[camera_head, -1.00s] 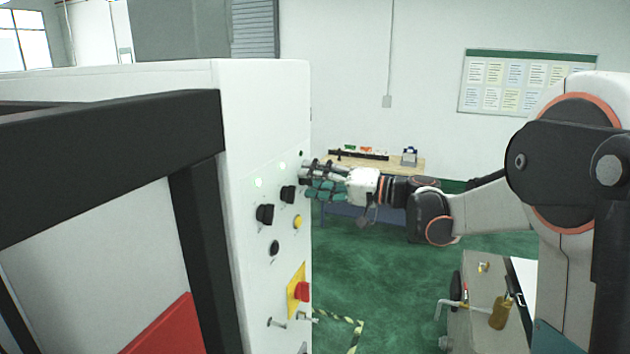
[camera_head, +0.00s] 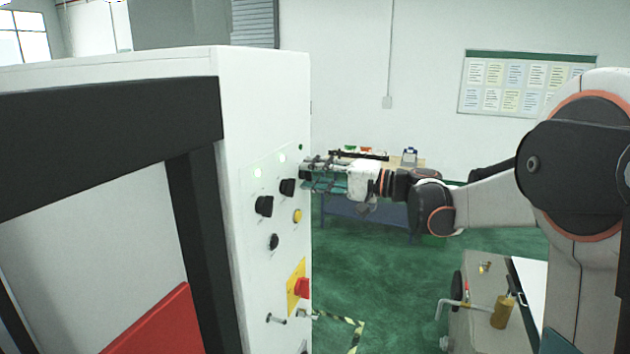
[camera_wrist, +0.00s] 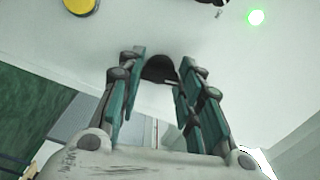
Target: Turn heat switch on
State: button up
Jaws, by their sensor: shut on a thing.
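The white control panel (camera_head: 268,200) of the cabinet stands left of centre in the head view. My gripper (camera_head: 307,173) reaches it from the right, at the upper right part of the panel. In the wrist view, a black rotary switch (camera_wrist: 160,68) sits between the two teal fingers of my gripper (camera_wrist: 160,75), and the fingers are shut on it. I cannot read any label, nor tell which way the switch points.
Other black knobs (camera_head: 264,206), a yellow button (camera_head: 297,216) and a red emergency stop (camera_head: 301,288) are on the panel. Green lamps (camera_head: 258,173) glow near its top; one shows in the wrist view (camera_wrist: 256,17). A workbench (camera_head: 425,167) stands behind my arm. Green floor lies open below.

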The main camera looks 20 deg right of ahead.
jog(key=m+b, duration=0.2)
jog(key=m, duration=0.2)
jog(key=shift+f+m, duration=0.15)
jog(key=shift+m, duration=0.15)
jog(key=shift+m+b, duration=0.75)
jog(key=shift+m, duration=1.15)
jog(key=o, duration=1.1)
jog(key=shift+c, duration=0.2)
jog(key=v, duration=1.2)
